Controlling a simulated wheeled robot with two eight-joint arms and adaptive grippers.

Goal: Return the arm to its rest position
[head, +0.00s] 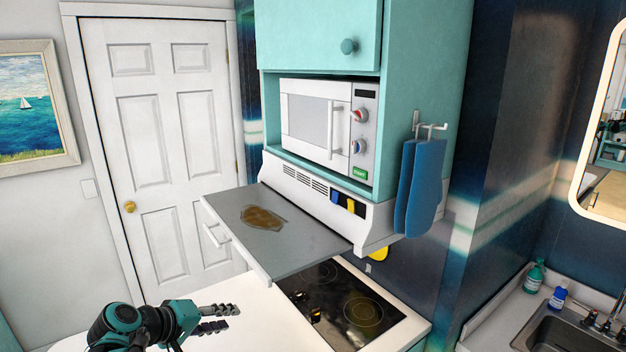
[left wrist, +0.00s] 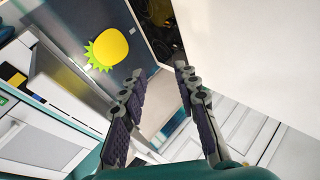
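My left gripper (head: 232,316) is low in the head view, above the white counter (head: 240,342) and left of the cooktop. Its two fingers are apart with nothing between them. The left wrist view also shows the gripper (left wrist: 155,82) open and empty, with its dark finger pads apart. My left arm comes in from the bottom left. My right arm and gripper are not in the head view.
A grey hood panel (head: 300,243) with a brown stain juts out above the cooktop (head: 345,303). A white microwave (head: 310,125) sits above it. Blue mitts (head: 421,185) hang at the right. A yellow pineapple-shaped item (left wrist: 108,48) shows in the left wrist view.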

